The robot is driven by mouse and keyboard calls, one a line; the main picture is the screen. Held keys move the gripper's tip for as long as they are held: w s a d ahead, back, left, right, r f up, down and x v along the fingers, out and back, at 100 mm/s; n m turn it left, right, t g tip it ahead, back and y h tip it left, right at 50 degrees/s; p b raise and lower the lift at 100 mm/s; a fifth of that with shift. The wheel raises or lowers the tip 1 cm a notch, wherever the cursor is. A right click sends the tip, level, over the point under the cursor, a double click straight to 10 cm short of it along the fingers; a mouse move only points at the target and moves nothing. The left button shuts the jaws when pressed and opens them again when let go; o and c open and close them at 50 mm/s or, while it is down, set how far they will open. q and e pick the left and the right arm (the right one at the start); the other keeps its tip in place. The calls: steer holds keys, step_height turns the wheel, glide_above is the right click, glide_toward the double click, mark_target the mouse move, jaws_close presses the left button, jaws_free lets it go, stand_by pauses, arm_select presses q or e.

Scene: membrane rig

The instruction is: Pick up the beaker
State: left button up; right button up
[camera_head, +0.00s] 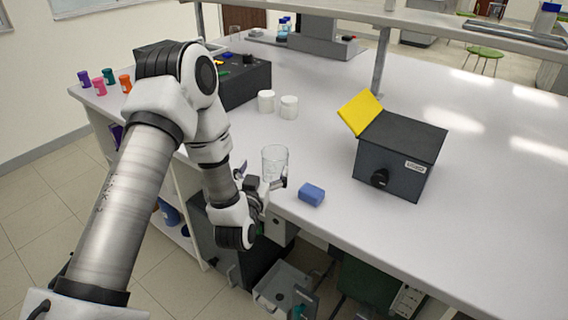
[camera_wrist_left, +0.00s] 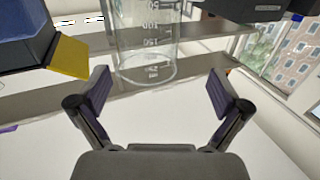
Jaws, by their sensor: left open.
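The beaker (camera_head: 275,160) is clear glass and stands upright on the white bench near its front edge. It also shows in the left wrist view (camera_wrist_left: 146,45), with graduation marks on its wall. My left gripper (camera_head: 264,180) is open at the front edge of the bench, close to the beaker on its near side. In the left wrist view my left gripper (camera_wrist_left: 163,95) has its two fingers spread and nothing between them. The beaker lies just beyond the fingertips, somewhat nearer the left finger in that picture. My right gripper is in neither view.
A blue block (camera_head: 312,194) lies right of the beaker. A dark box (camera_head: 399,158) with a yellow flap (camera_head: 360,112) stands farther right. Two white jars (camera_head: 289,106) stand behind the beaker. A black device (camera_head: 245,80) and several coloured vials (camera_head: 108,76) are at left.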

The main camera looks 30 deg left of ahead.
mark_target(278, 150)
arm_select(q)
steer(key=w+p, duration=0.1)
steer(key=w, duration=0.4)
steer(key=shift+d, duration=0.15)
steer(key=shift+w+f, duration=0.15)
steer(key=shift+w, duration=0.15)
steer(key=shift+s+a, duration=0.25)
steer(key=shift+a, duration=0.05)
steer(key=c, duration=0.5)
steer(key=shift+d, duration=0.1)
steer(key=c, duration=0.7)
